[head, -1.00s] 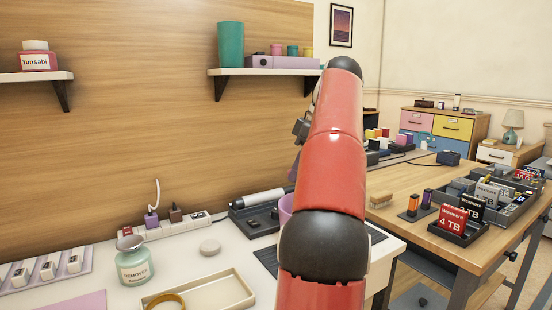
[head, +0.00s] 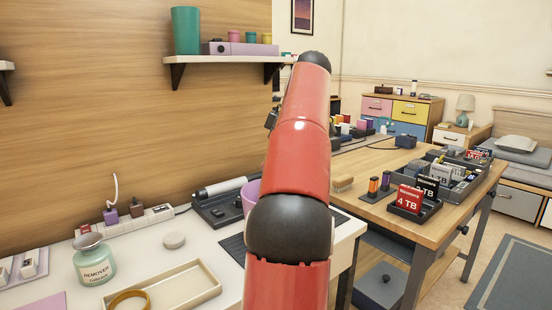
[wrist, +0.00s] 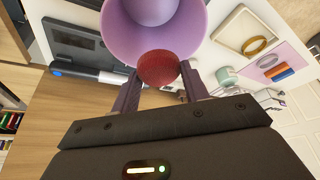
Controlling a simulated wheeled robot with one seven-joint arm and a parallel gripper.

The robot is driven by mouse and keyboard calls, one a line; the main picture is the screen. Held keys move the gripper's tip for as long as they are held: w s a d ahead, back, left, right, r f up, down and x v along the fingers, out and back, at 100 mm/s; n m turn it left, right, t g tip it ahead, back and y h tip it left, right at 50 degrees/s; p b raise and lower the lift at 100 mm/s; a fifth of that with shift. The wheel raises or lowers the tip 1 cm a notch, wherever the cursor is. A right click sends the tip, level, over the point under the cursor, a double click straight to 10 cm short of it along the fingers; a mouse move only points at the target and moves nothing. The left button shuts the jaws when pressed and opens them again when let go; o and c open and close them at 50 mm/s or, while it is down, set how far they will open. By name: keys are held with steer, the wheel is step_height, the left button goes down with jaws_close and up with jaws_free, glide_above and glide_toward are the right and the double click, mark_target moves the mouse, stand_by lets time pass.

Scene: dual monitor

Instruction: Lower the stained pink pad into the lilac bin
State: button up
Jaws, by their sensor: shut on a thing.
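My gripper (wrist: 158,78) is shut on the stained pink pad (wrist: 158,68), which looks dark red and round in the wrist view. The lilac bin (wrist: 190,45) is just beyond the pad, with its open mouth toward the camera. The pad overlaps the bin's near wall in the picture; I cannot tell whether it touches. In the head view only a slice of the bin (head: 251,190) shows left of my red arm. The arm hides the rest of the bin and the pad there.
A cream tray (head: 190,285) with a yellow ring, a remover jar (head: 94,262) and a dark device with a white roller (head: 222,187) share the white desk (head: 195,252). A shelf (head: 230,59) hangs above. A wooden table (head: 375,185) with drive boxes stands right.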

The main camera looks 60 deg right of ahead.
stand_by(0.4)
steer(key=shift+f+b, duration=4.8)
steer(key=shift+f, duration=1.15)
steer(key=shift+f, duration=0.2)
steer(key=o, duration=1)
steer(key=shift+r, duration=0.1)
steer(key=p+v, duration=0.3)
steer(key=v, duration=0.4)
steer(key=shift+s+r+p, duration=0.2)
steer(key=shift+r+p, duration=0.05)
steer(key=shift+p, duration=0.15)
